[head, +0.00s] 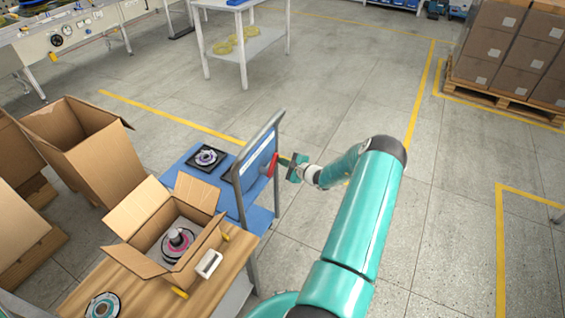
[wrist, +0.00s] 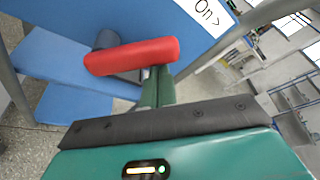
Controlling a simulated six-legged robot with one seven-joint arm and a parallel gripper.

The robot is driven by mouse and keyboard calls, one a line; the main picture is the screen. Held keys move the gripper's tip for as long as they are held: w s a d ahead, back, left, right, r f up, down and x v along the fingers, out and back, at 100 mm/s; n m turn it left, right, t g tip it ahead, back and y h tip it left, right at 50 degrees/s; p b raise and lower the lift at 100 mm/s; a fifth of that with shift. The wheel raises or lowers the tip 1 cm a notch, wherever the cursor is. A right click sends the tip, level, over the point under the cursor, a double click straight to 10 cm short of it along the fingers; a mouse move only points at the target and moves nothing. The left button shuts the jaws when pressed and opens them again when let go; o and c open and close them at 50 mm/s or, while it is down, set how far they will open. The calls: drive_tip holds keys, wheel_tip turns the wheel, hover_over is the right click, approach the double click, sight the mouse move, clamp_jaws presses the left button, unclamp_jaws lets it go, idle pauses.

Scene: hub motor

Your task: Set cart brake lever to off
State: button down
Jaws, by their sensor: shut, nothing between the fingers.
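The cart (head: 182,178) is blue with a grey tube handle frame and stands left of my arm. The red brake lever (head: 270,165) sits on the cart's upright panel. In the wrist view the red lever (wrist: 132,56) lies nearly level across the picture, mounted on a dark pivot, with a white label reading "On >" (wrist: 207,12) above it to the right. My gripper (head: 285,161) is shut and empty, its green fingers (wrist: 157,86) right at the lever's near side. The fingertips are partly hidden by the lever, and I cannot tell whether they touch it.
A wooden table (head: 105,274) with an open carton (head: 155,260) stands in front of the cart at the left. A black square part (head: 207,158) lies on the cart. Stacked boxes on a pallet (head: 510,50) stand far right. The floor right of the cart is clear.

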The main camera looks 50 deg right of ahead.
sight(272, 170)
drive_tip(key=shift+a+r, duration=0.1)
drive_tip(key=a+r+n+t, duration=0.1)
drive_tip(key=a+n, duration=0.1)
drive_tip(key=n, duration=0.3)
drive_tip(key=s+a+n+t, duration=0.1)
drive_tip(key=a+n+t, duration=0.1)
drive_tip(key=n, duration=0.3)
drive_tip(key=s+a+r+n+t, duration=0.1)
drive_tip(key=a+n, duration=0.2)
drive_tip(key=n, duration=0.2)
drive_tip(key=shift+a+r+t, duration=0.1)
drive_tip(key=shift+r+t, duration=0.25)
drive_tip(key=shift+t, duration=0.05)
drive_tip(key=shift+s+a+f+n, duration=0.1)
drive_tip(key=shift+s+a+n, duration=0.05)
drive_tip(key=shift+a+n, duration=0.2)
drive_tip(key=shift+a+f, duration=0.1)
